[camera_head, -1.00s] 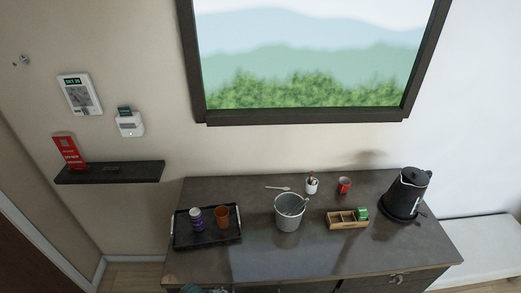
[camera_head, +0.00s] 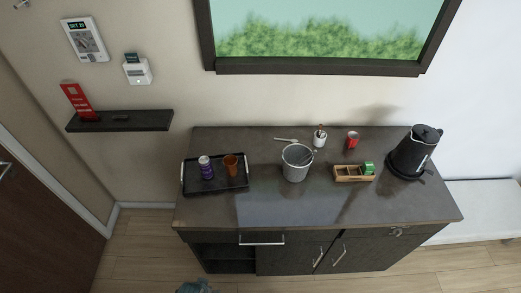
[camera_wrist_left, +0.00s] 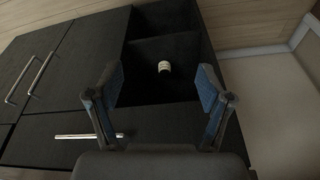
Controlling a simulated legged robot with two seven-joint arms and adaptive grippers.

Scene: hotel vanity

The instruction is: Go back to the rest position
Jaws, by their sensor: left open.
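My left gripper (camera_wrist_left: 160,88) is open in the left wrist view. Its two blue-padded fingers are spread apart with nothing held between them. Beyond the fingers is the dark cabinet's open cubby (camera_wrist_left: 170,50), with a small pale-capped item (camera_wrist_left: 164,67) inside. In the head view, a small bluish-grey part of my left gripper (camera_head: 195,288) shows at the bottom edge, in front of the cabinet. My right gripper is in neither view.
The vanity top (camera_head: 310,208) carries a black tray (camera_head: 232,186), a metal bucket (camera_head: 296,168), a wooden box (camera_head: 345,173) and a black kettle (camera_head: 412,155). A drawer handle (camera_head: 262,243) sticks out from the front. The floor (camera_head: 140,250) at left is clear.

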